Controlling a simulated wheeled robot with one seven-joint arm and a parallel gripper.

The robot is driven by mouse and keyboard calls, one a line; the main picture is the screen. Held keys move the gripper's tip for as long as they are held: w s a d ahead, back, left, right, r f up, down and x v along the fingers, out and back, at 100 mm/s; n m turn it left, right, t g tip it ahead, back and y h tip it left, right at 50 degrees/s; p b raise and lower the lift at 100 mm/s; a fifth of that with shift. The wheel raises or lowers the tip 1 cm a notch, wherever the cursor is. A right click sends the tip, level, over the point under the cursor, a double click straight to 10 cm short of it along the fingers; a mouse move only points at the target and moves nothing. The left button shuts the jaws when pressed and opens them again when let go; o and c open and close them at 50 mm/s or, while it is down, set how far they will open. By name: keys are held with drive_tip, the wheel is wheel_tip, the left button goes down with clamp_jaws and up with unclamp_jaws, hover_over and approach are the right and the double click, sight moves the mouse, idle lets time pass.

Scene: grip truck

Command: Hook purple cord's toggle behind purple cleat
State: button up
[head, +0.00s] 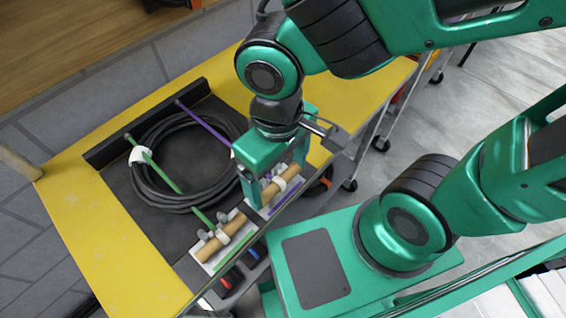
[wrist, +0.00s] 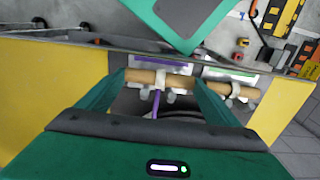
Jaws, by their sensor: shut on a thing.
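The purple cord (head: 205,125) runs from the back rail toward the front edge; its end also shows in the wrist view (wrist: 157,103). Its wooden toggle (wrist: 174,81), with a white collar, lies lengthwise between the fingers of my gripper (wrist: 161,88), which is shut on it. In the head view my gripper (head: 277,178) points down over the purple cleat (head: 262,209), a pale plate with a purple strip and grey prongs. The toggle appears on the outer, front-edge side of the prongs. I cannot tell whether it touches them; the fingers partly hide the cleat.
The green cord (head: 175,180) crosses a black cable coil (head: 142,187); its toggle (head: 208,248) lies at the green cleat (head: 208,267), just beside my gripper. A black rail (head: 105,150) closes the back of the yellow-edged table (head: 72,220). Floor lies right.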

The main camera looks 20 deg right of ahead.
sight(279, 180)
drive_tip(key=o, duration=1)
drive_tip(key=shift+o, duration=0.2)
wheel_tip(279, 180, up, 11)
drive_tip(key=shift+f, duration=0.15)
